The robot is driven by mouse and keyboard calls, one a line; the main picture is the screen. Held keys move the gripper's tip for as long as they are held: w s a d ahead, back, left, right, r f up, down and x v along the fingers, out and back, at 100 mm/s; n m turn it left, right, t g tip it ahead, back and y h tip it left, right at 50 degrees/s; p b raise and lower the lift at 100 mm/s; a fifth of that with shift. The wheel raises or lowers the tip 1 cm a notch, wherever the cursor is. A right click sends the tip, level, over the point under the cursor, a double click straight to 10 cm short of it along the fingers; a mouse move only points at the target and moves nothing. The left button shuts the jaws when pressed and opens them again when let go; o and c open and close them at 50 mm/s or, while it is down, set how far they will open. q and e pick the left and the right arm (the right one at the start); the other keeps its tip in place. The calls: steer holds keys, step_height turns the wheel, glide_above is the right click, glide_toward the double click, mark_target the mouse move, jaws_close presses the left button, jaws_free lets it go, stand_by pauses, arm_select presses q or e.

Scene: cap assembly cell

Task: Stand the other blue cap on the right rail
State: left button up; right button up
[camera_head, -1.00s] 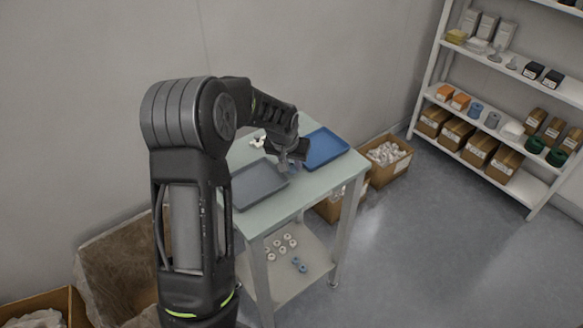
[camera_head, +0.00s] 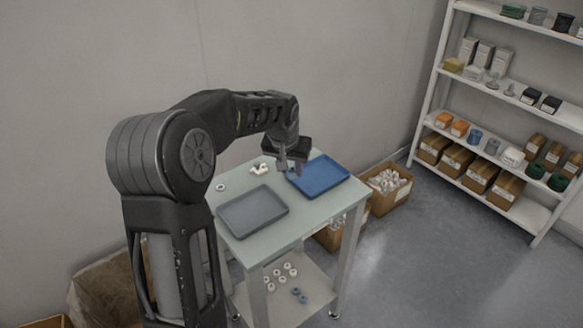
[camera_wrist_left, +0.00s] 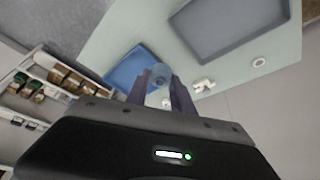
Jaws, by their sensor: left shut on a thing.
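My left gripper (camera_head: 291,168) is over the table near the left edge of the blue tray (camera_head: 322,182). In the left wrist view its two fingers (camera_wrist_left: 160,92) are shut on a blue cap (camera_wrist_left: 160,73), round and grey-blue. In the head view only a small bluish bit of the cap shows by the fingertips. The blue tray (camera_wrist_left: 119,72) also shows behind the fingers in the wrist view. I cannot make out a right rail in either view. My right gripper is not in view.
A grey tray (camera_head: 224,222) lies at the table's near left. A white fitting (camera_head: 259,169) and a white ring (camera_head: 220,187) lie behind it. A box (camera_head: 389,190) and loaded shelving (camera_head: 490,137) stand right.

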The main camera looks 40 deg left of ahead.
arm_select(q)
steer(key=s+d+m, duration=0.2)
steer(key=d, duration=0.9)
steer(key=s+d+m+h, duration=0.1)
steer(key=d, duration=1.1)
steer(key=shift+s+m, duration=0.35)
steer(key=shift+m, duration=0.05)
steer(key=shift+a, duration=0.1)
